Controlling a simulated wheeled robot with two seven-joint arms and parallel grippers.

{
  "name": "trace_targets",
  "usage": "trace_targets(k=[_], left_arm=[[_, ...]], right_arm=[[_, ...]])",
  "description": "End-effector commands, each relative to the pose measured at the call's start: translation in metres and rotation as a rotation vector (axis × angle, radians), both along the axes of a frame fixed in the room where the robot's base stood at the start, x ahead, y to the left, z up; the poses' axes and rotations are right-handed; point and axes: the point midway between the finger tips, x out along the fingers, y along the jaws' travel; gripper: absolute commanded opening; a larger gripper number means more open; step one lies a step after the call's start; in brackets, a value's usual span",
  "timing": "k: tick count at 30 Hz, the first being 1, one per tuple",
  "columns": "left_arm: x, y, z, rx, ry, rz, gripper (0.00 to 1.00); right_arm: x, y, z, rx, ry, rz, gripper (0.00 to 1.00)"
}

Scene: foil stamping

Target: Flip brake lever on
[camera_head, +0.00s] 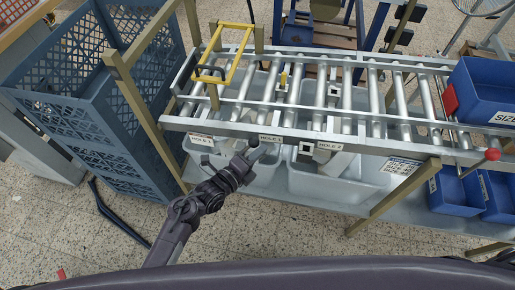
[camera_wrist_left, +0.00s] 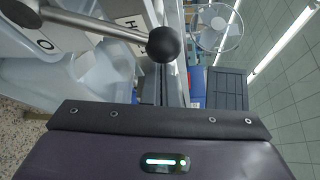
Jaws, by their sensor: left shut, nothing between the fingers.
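A metal lever with a black ball knob (camera_wrist_left: 163,44) runs in from the left in the left wrist view. Its rod (camera_wrist_left: 95,22) lies just beyond my dark gripper housing. In the head view, a small dark knob on a short rod (camera_head: 253,142) shows below the conveyor's front rail, beside the HOLE 1 label. My left gripper (camera_head: 243,163) is shut and empty, right next to this lever; I cannot tell whether it touches it. The fingertips are hidden in the left wrist view. My right gripper is not in view.
The roller conveyor (camera_head: 300,133) spans the back, with a yellow frame (camera_head: 225,62) on it. White bins (camera_head: 335,182) stand below. A red-knobbed lever (camera_head: 492,154) and blue boxes (camera_head: 492,92) are at right. Blue crates (camera_head: 95,110) stand at left. The floor in front is mostly clear.

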Motion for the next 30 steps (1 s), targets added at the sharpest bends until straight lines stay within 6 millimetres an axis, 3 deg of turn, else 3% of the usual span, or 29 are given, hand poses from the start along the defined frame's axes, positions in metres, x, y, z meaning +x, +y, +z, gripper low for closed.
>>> trace_targets(k=[30], left_arm=[[0.004,0.013,0.007,-0.093,0.024,-0.001,0.00]], right_arm=[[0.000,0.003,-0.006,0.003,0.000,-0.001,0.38]])
